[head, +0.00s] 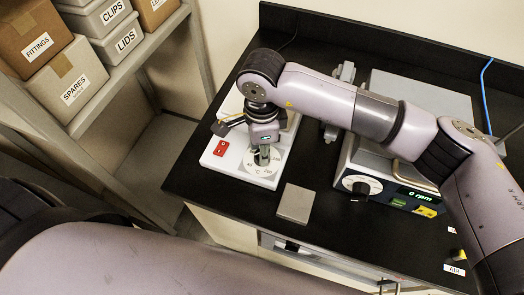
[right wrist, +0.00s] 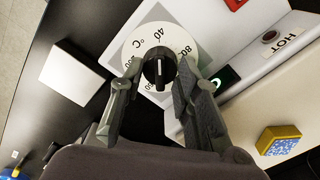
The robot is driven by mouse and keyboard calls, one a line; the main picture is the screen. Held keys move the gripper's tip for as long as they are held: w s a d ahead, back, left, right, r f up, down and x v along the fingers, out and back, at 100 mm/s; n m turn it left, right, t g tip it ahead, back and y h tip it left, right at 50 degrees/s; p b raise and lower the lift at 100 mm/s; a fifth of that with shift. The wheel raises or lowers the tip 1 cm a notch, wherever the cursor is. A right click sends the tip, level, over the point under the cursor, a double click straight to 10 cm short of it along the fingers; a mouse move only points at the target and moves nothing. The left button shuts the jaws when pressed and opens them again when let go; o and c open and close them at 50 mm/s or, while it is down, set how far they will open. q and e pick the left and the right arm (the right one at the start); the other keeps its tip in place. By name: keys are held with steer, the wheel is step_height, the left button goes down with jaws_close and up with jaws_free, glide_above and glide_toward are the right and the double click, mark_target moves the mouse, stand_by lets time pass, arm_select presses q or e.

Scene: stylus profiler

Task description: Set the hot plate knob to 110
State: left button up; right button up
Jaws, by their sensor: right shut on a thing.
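The white hot plate (head: 240,172) stands at the left of the black bench, with a red switch (head: 221,148) on its front. Its round dial (head: 272,172) has printed numbers and a °C mark. My right gripper (head: 264,158) points down over the dial. In the right wrist view, the black knob (right wrist: 159,68) with a white line sits between the fingers of my right gripper (right wrist: 158,72), which is shut on it. My left gripper is out of view.
A grey flat block (head: 296,204) lies on the bench right of the hot plate. Further right stands a device with a "0 rpm" display (head: 417,195) and a round knob (head: 361,185). A shelf (head: 125,70) with labelled boxes stands at the left.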

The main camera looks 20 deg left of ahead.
jaws_close()
steer(key=m, duration=2.3)
steer(key=shift+m, duration=0.3)
steer(key=o, duration=0.8)
jaws_free()
